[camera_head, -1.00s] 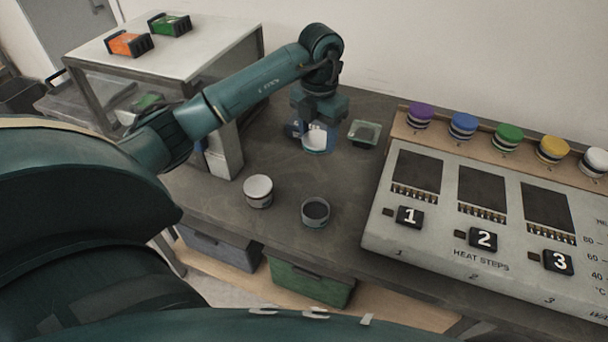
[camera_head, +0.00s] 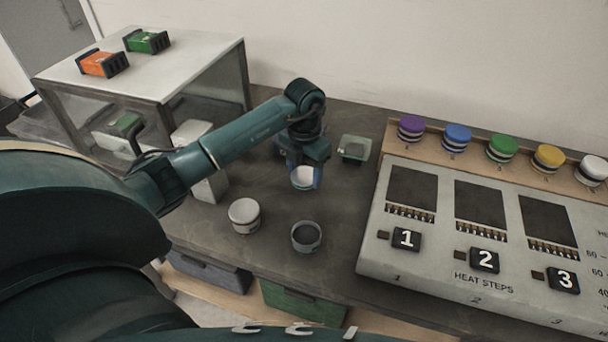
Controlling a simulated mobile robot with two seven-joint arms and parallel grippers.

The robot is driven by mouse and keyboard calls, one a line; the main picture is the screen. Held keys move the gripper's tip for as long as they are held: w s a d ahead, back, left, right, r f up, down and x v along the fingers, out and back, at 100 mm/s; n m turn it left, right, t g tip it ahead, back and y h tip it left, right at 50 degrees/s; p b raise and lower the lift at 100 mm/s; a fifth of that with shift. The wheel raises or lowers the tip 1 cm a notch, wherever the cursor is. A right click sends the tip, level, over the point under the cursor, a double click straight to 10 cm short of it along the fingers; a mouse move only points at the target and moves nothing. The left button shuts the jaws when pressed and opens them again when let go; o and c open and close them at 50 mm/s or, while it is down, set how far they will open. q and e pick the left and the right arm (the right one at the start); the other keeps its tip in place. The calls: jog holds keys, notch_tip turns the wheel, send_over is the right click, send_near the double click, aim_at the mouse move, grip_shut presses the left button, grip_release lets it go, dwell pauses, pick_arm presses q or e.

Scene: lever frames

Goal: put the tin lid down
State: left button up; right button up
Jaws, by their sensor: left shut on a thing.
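My left gripper (camera_head: 304,176) hangs over the dark bench, pointing down. It is shut on a small white round thing, which looks like the tin lid (camera_head: 302,178); the blue fingers partly cover it. An open tin (camera_head: 307,238) with a dark inside stands on the bench below the gripper in the picture, apart from it. My right gripper is not in view.
A white-topped stand (camera_head: 150,70) is at the back left.

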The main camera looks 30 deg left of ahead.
aim_at(304, 175)
pick_arm(q)
jog(key=shift+f, duration=0.85)
jog(key=shift+f, duration=0.1)
jog(key=o, duration=1)
jog(key=shift+c, duration=0.2)
jog(key=shift+r, duration=0.3)
notch_tip(304, 175, up, 12)
jog(key=shift+f+b, duration=0.15)
jog(key=shift+b, duration=0.2)
